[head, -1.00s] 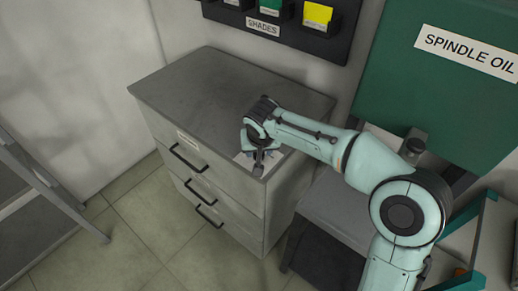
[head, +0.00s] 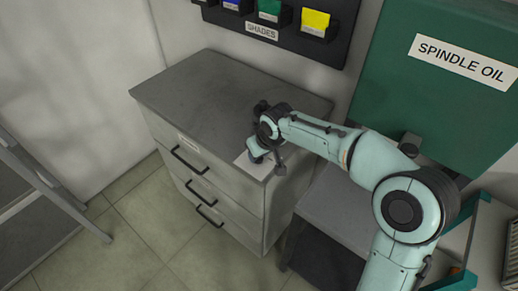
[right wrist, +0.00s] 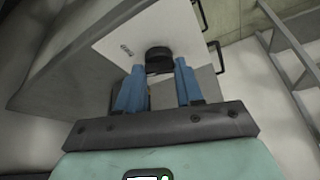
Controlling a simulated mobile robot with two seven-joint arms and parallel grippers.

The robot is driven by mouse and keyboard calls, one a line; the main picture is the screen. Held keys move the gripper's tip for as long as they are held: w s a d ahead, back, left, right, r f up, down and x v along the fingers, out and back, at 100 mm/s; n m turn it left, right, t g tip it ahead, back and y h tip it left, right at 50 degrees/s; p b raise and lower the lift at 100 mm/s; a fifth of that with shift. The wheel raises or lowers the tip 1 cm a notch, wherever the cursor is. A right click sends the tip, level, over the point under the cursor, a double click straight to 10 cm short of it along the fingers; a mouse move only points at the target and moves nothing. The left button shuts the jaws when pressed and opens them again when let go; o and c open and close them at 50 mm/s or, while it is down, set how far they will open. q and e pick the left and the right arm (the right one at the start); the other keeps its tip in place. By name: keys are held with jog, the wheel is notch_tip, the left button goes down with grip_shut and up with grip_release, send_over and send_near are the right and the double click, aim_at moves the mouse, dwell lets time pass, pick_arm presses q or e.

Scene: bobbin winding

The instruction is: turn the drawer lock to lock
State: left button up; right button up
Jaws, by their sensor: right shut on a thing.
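The drawer cabinet (head: 200,95) is grey with three drawers down its front. The lock is a black round knob (right wrist: 158,54) on a white plate (right wrist: 120,45) with a small printed mark, seen in the right wrist view. Which way the lock is set cannot be told. My left gripper is in neither view.
Black drawer handles (head: 190,160) stick out from the cabinet front. A rack of shades (head: 275,28) hangs on the wall behind. Grey shelving (head: 50,185) stands at the left, with open floor between.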

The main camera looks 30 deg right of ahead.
jog(key=n+p, duration=0.1)
jog(key=n, duration=0.1)
jog(key=n+y+p, duration=0.2)
jog(key=n, duration=0.1)
jog(key=shift+w+d+r+n+g, duration=0.1)
jog(key=shift+w+d+n+g, duration=0.05)
jog(key=shift+d+n+g, duration=0.15)
jog(key=n+g+y+p, duration=0.1)
jog(key=n+p, duration=0.1)
jog(key=n, duration=0.2)
jog(key=shift+w+d, duration=0.1)
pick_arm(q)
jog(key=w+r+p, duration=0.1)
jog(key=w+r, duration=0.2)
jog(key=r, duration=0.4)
pick_arm(e)
jog(key=shift+w+n+g+y, duration=0.1)
jog(key=shift+n+g+y, duration=0.45)
jog(key=shift+n, duration=1.15)
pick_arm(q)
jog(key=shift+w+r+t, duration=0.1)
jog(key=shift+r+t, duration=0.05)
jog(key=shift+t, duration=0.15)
pick_arm(e)
jog(key=o, duration=1)
jog(key=shift+o, duration=0.2)
